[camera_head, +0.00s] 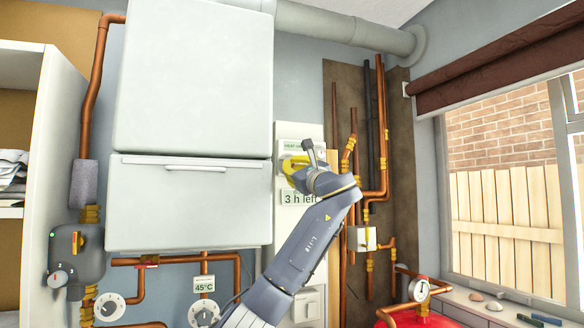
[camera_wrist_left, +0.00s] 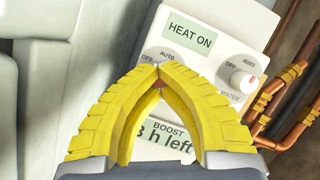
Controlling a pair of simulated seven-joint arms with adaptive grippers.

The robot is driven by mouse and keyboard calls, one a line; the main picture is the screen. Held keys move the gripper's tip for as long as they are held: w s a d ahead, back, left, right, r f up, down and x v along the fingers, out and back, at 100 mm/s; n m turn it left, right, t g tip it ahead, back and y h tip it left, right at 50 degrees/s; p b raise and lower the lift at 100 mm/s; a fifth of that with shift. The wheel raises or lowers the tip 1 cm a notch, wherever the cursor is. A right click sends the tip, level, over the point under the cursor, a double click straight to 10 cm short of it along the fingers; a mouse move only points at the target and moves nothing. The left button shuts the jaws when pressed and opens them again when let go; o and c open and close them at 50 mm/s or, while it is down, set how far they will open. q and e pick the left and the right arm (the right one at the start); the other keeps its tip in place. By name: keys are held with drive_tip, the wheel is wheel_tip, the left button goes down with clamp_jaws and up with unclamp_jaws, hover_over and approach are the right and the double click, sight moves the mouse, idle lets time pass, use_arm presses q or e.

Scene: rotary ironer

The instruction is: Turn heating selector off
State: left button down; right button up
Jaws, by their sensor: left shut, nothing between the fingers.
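The white control panel (camera_wrist_left: 205,14) fills the upper middle of the left wrist view, with a display (camera_wrist_left: 190,38) reading HEAT ON. Below it on the left are OFF and AUTO labels. The heating selector there is hidden behind my fingers, so its setting cannot be read; a small red spot shows between them. The water selector (camera_wrist_left: 242,80) is a white knob on the right of the panel. My left gripper (camera_wrist_left: 158,70) has yellow fingers with tips together over the left selector's place; contact cannot be told. In the head view, the left gripper (camera_head: 292,165) covers much of the panel (camera_head: 300,130). My right gripper is out of view.
A white boiler (camera_head: 190,205) stands close left of the panel. Copper pipes (camera_head: 382,130) run close on the right. A lower display (camera_wrist_left: 165,146) reads BOOST and 3 h left. Dials (camera_head: 110,306) and a red vessel (camera_head: 415,320) are lower down.

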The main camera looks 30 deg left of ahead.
use_arm(q)
drive_tip(key=n+g, duration=0.1)
drive_tip(key=n, duration=0.2)
drive_tip(key=n+g, duration=0.1)
drive_tip(key=n, duration=0.2)
drive_tip(key=shift+d+r+g, duration=0.1)
drive_tip(key=shift+r+g, duration=0.05)
drive_tip(key=shift+g, duration=0.25)
drive_tip(key=n+g, duration=0.1)
drive_tip(key=n, duration=0.2)
drive_tip(key=n+g, duration=0.1)
drive_tip(key=n, duration=0.2)
drive_tip(key=shift+w+r+n+h, duration=0.1)
drive_tip(key=shift+r+n+h, duration=0.05)
drive_tip(key=shift+n+h, duration=0.2)
drive_tip(key=c, duration=1.8)
unclamp_jaws()
drive_tip(key=o, duration=0.6)
drive_tip(key=v, duration=1.2)
drive_tip(key=shift+o, duration=0.3)
drive_tip(key=shift+w, duration=0.1)
